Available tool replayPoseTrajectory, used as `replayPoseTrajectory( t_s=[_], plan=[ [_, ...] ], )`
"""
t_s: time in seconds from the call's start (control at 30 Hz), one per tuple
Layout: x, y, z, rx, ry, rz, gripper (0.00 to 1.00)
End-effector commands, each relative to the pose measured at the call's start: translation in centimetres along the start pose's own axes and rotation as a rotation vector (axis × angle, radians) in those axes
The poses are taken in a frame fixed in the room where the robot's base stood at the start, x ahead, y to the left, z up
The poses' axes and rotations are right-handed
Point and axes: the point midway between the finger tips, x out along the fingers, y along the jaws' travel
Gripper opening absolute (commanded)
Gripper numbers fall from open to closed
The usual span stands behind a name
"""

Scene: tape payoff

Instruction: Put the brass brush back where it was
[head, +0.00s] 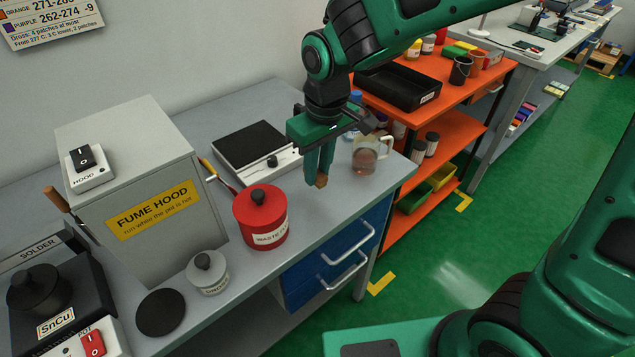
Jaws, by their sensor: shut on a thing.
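My gripper (321,180) points down above the right part of the grey bench, in front of the glass mug. It is shut on a small tan-brown thing (321,182), taken to be the brass brush. Only its end shows below the green fingertips; the rest is hidden by the fingers. It appears held above the bench top (290,222), but I cannot tell how high. A thin tool with a yellow end (206,166) leans between the fume hood and the red pot. A wooden handle (56,198) sticks out at the hood's left side.
The red waste pot (262,216), grey lidded pot (208,273) and black disc (161,312) stand near the front edge. The fume hood (135,180) and black-topped device (250,150) are behind. A glass mug (367,155) stands near the bench's right end, by the orange shelf (455,103).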

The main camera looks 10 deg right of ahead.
Motion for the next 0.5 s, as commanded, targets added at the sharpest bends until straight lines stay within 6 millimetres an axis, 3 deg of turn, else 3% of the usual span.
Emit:
replayPoseTrajectory(
  t_s=[0.33,0.5],
  plan=[
    [3.7,0.1,0.6,0.001,-0.003,0.0,0.0],
    [4.7,0.1,0.6,0.001,0.0,0.0,0.0]
  ],
)
